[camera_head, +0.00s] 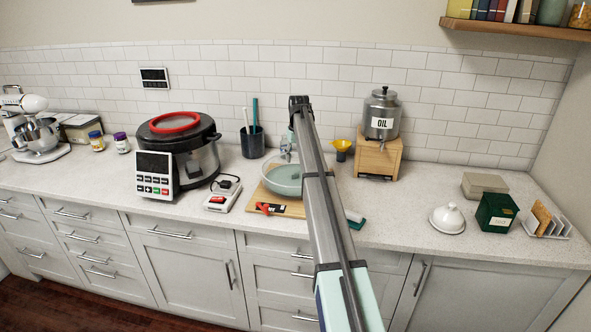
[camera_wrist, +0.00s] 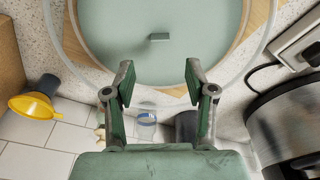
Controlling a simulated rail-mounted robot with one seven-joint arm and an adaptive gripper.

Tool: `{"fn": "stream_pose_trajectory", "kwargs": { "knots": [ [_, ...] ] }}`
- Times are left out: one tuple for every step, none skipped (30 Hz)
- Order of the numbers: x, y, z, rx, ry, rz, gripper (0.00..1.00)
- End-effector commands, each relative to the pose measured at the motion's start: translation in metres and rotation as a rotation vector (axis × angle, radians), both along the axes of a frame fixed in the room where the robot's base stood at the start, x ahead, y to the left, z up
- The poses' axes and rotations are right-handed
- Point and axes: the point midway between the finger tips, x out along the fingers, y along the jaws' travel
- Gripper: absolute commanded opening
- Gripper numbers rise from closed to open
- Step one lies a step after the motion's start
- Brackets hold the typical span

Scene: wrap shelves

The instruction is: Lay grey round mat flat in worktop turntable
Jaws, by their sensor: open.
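The grey round mat (camera_wrist: 120,50) is a grey-green disc with a small raised tab at its middle. It fills much of the upper wrist view and looks flat inside the clear rim of the turntable (camera_wrist: 52,38). In the head view the mat (camera_head: 284,183) shows in the turntable on a wooden board, partly hidden by my arm. My gripper (camera_wrist: 160,84) is open and empty. Its fingers are apart on either side of the near edge of the mat in the picture, with the tab beyond the fingertips. I cannot tell their height above the mat.
A yellow funnel (camera_head: 342,148) and the oil dispenser (camera_head: 381,115) on a wooden stand (camera_head: 376,160) are right of the turntable. A utensil cup (camera_head: 252,143), scale (camera_head: 222,195) and cooker (camera_head: 190,150) are left. The right worktop is partly clear before the white dome (camera_head: 447,219).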

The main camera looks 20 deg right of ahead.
Motion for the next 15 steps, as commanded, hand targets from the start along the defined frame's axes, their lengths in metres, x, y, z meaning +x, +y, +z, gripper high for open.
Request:
{"fn": "stream_pose_trajectory", "kwargs": {
  "knots": [
    [0.0, 0.0, 0.006, 0.0, -0.001, 0.0, 0.56],
    [-0.001, 0.0, 0.011, 0.0, -0.001, 0.0, 0.56],
    [-0.001, 0.0, 0.016, 0.0, -0.001, 0.0, 0.56],
    [-0.002, 0.0, 0.019, 0.0, -0.001, 0.0, 0.56],
    [-0.002, 0.0, 0.022, 0.0, 0.0, 0.0, 0.56],
    [-0.003, 0.0, 0.025, 0.0, 0.0, 0.0, 0.56],
    [-0.003, 0.0, 0.026, 0.0, 0.0, 0.0, 0.56],
    [-0.003, 0.0, 0.028, 0.0, 0.0, 0.0, 0.56],
    [-0.004, 0.0, 0.029, 0.0, 0.001, 0.0, 0.56],
    [-0.004, 0.0, 0.03, 0.0, 0.001, 0.0, 0.56],
    [-0.004, 0.0, 0.031, 0.0, 0.001, 0.0, 0.56],
    [-0.004, 0.0, 0.031, 0.0, 0.001, 0.0, 0.56],
    [-0.004, 0.0, 0.031, 0.0, 0.001, 0.0, 0.56],
    [-0.004, 0.0, 0.031, 0.0, 0.001, 0.0, 0.56],
    [-0.004, 0.0, 0.031, 0.0, 0.001, 0.0, 0.56]
  ]
}}
